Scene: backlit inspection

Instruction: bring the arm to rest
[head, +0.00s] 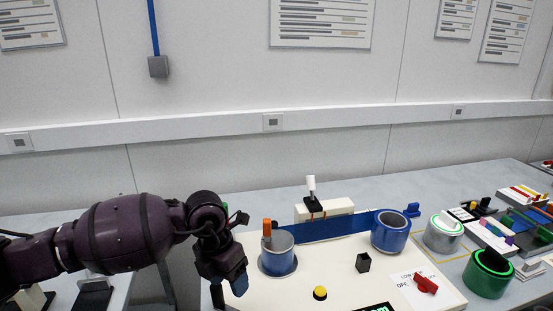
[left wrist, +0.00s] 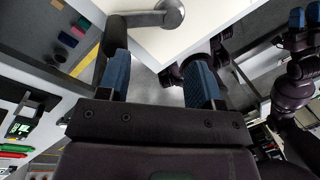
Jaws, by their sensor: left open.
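My left arm comes in from the left in the head view, dark purple and bent down at the wrist. My left gripper (head: 236,280) points downward at the left edge of the cream board. In the left wrist view the gripper (left wrist: 160,82) shows two blue-padded fingers wide apart, with nothing held between them. Another dark arm with blue fingertips (left wrist: 305,18) shows at the top right of that view, seemingly my right one; its jaw gap is unclear.
The cream board (head: 335,285) carries a grey-blue cup (head: 277,254) with an orange-topped item, close right of my gripper, a blue cup (head: 390,233), a yellow button (head: 320,293) and a red switch (head: 426,285). A green can (head: 487,275) stands further right. A wall is behind.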

